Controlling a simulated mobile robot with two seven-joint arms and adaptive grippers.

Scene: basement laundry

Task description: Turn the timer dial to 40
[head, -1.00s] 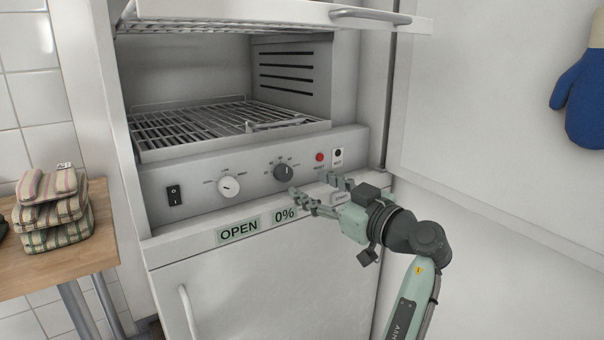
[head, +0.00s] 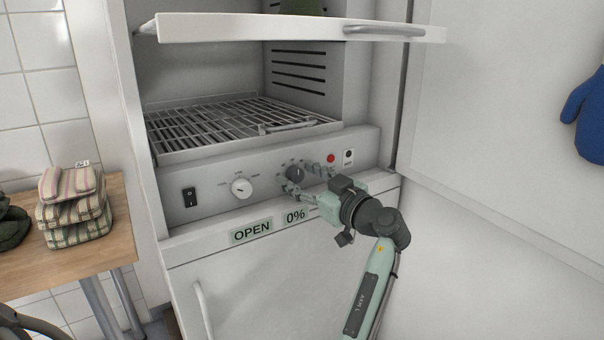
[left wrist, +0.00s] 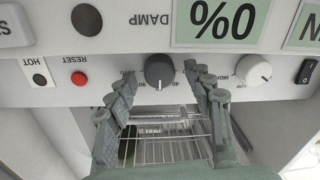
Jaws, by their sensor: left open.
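The dark timer dial (head: 295,173) is on the grey control panel below the wire rack. It also shows in the upside-down left wrist view (left wrist: 158,70), with small numbers around it and a pale mark on its rack-side edge. My left gripper (head: 306,178) is open at the panel, its fingers around the dial's place in the head view. In the left wrist view its two fingers (left wrist: 160,76) stand on either side of the dial, with a gap on each side. Contact is not visible. My right gripper is not in view.
A white dial (head: 241,188) and black rocker switch (head: 190,197) are left of the timer dial. A red button (head: 331,158) is to its right. Folded striped cloths (head: 72,205) lie on a wooden table (head: 60,265).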

